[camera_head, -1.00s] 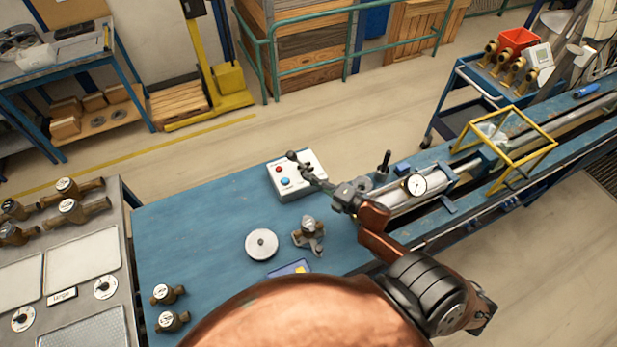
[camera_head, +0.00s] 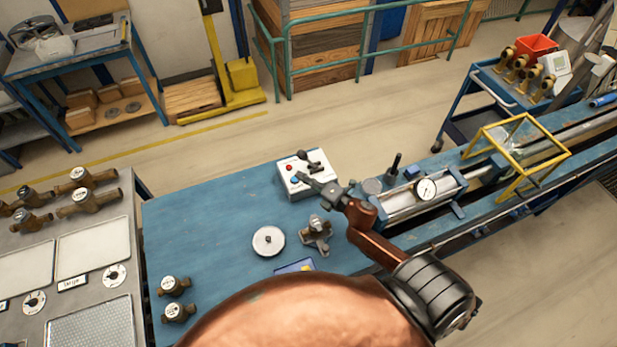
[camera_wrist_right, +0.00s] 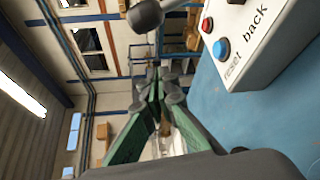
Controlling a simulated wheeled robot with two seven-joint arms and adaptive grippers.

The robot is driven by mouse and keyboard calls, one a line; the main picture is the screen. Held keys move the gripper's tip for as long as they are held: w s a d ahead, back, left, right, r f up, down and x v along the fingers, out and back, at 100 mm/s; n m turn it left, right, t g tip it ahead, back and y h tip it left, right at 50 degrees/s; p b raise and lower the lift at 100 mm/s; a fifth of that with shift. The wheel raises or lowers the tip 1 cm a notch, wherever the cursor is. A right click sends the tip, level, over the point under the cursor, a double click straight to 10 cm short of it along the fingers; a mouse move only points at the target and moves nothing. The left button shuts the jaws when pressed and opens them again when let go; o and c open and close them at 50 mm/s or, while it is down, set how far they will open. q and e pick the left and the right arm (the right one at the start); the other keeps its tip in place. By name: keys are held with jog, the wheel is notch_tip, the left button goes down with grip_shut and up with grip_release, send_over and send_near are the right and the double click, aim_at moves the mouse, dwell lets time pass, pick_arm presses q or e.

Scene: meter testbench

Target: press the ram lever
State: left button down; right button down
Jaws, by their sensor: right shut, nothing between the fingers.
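The ram lever (camera_head: 316,156), a dark arm with a rounded knob, is at the back of a white control box (camera_head: 298,188) on the blue bench. In the right wrist view its dark knob (camera_wrist_right: 147,15) is at the top, beyond and apart from my fingertips. My right gripper (camera_head: 305,180) is shut and empty, over the box's near right part and in front of the lever. In the wrist view its green fingers (camera_wrist_right: 165,80) meet at the tips. My left gripper is not in view.
A dark upright handle (camera_head: 394,166) and a gauge (camera_head: 426,189) are to the right. The bench's left middle is clear.

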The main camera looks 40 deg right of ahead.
aim_at(308, 161)
jog(key=w+p, duration=0.1)
jog(key=w+d, duration=0.1)
jog(key=w, duration=0.1)
jog(key=w+d+p, duration=0.1)
jog(key=w, duration=0.1)
jog(key=shift+w+d+r+p, duration=0.1)
jog(key=shift+d+r+p, duration=0.15)
jog(key=shift+p, duration=0.1)
jog(key=shift+f, duration=0.1)
